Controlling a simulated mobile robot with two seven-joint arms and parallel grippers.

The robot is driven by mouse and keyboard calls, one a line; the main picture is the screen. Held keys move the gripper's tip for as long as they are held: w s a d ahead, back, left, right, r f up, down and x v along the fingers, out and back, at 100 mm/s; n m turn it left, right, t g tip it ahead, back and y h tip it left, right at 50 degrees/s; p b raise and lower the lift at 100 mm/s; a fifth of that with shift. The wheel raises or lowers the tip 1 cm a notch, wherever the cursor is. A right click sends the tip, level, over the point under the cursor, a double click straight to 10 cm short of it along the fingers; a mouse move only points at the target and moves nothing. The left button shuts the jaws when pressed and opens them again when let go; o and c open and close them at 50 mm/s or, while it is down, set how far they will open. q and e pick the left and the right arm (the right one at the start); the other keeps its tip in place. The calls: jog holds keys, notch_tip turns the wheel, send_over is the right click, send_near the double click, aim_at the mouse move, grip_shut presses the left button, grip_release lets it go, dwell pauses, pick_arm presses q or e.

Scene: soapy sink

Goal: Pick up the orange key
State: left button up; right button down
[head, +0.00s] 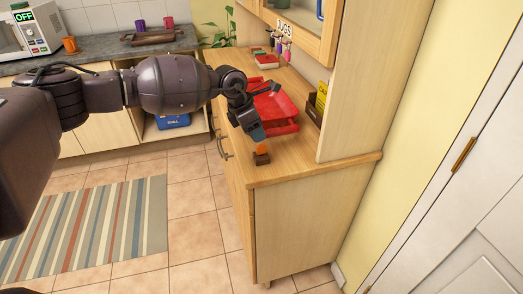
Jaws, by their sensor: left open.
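A small orange piece (261,149), which looks like the orange key, stands in a small brown block (262,159) near the front edge of the wooden counter. It is partly hidden behind a fingertip of my left gripper (266,111). The gripper comes in from the left and is open, with nothing visible between its fingers. One fingertip is just above the orange piece in the picture; I cannot tell whether they touch. My right gripper is out of view.
A red tray (287,127) lies on the counter (318,162) behind the gripper. A dark holder with a yellow card (321,95) stands at the right, beside the tall cabinet panel (357,90). Cups (283,44) hang under the upper cabinet.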

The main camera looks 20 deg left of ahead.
aim_at(261, 145)
pick_arm(q)
jog(key=x, duration=0.5)
jog(key=shift+s+a+f, duration=0.2)
jog(key=shift+s, duration=0.15)
jog(key=shift+w+d+f, duration=0.15)
jog(key=shift+w+f, duration=0.05)
jog(key=shift+f, duration=0.3)
jog(key=shift+r, duration=0.1)
grip_shut()
